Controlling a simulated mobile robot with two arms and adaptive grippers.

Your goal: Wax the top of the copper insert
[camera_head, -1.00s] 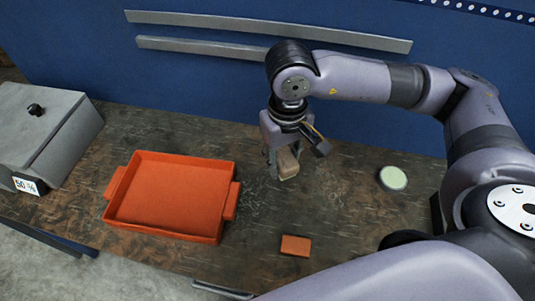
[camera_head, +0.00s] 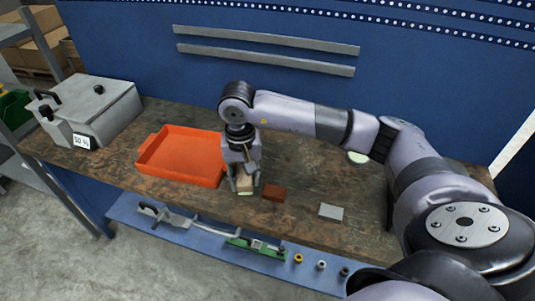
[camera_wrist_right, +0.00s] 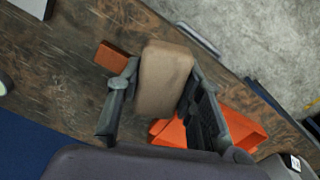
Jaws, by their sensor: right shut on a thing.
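The copper insert (camera_head: 274,193) is a small flat orange-brown block lying on the workbench near its front edge. It also shows in the right wrist view (camera_wrist_right: 112,56). My right gripper (camera_head: 244,180) is shut on a tan applicator block (camera_wrist_right: 164,80), just left of the insert in the head view. The block's lower edge looks pale green. A gap shows between the block and the insert in the head view; the block's height above the bench is unclear. A round tin with a pale green top (camera_head: 357,157) stands farther back right, partly behind my arm.
An orange tray (camera_head: 150,163) lies left of my right gripper, close to it. A grey box with a label (camera_head: 100,105) stands at the bench's left end. A thin grey plate (camera_head: 331,212) lies right of the insert. A lower blue shelf (camera_head: 125,212) holds tools.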

